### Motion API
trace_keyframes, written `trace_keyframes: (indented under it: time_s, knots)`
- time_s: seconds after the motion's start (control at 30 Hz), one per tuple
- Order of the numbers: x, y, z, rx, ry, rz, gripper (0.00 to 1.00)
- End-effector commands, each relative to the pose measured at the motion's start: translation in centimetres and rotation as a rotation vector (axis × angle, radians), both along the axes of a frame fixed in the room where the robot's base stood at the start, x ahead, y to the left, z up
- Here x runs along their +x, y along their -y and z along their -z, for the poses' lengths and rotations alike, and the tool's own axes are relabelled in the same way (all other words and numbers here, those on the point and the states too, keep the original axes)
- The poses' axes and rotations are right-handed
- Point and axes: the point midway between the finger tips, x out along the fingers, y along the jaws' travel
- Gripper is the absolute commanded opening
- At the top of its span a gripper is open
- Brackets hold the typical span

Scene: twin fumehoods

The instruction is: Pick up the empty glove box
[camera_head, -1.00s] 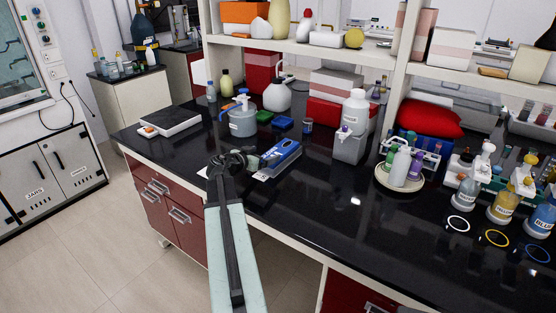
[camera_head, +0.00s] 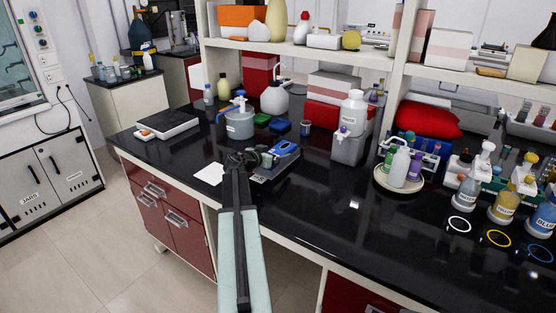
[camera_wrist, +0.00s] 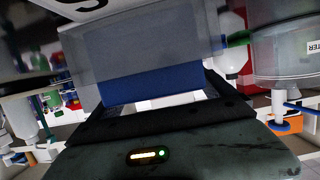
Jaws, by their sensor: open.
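The glove box (camera_head: 287,150) is a flat blue and grey box with dark lettering on its near side. It lies on the black bench top, near the front edge. My gripper (camera_head: 256,156) is open and at the box's left end in the head view, hiding part of it. In the wrist view, the box (camera_wrist: 150,85) fills the middle very close up, with a blue band and a blurred grey face. I cannot tell whether the fingers touch it or whether it is empty.
A grey pot (camera_head: 240,125) stands behind the gripper, with a small blue box (camera_head: 281,124) and a beaker (camera_head: 306,128) beyond the glove box. A white sheet (camera_head: 208,174) lies left. A carboy (camera_head: 350,135) stands right. The bench front right of the box is clear.

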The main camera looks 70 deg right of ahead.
Motion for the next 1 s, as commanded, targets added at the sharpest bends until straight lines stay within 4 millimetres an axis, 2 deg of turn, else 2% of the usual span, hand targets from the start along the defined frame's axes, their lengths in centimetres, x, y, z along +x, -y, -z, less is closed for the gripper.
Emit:
trace_keyframes:
  time_s: [0.07, 0.3, 0.6, 1.0]
  knots:
    - [0.0, -0.1, -0.1, 0.000, 0.000, 0.000, 0.94]
    - [0.1, -0.1, -0.1, 0.000, -0.001, 0.000, 0.28]
    - [0.1, -0.1, -0.3, 0.000, -0.001, -0.001, 0.28]
    - [0.5, -0.3, -3.0, 0.000, 0.000, -0.005, 0.28]
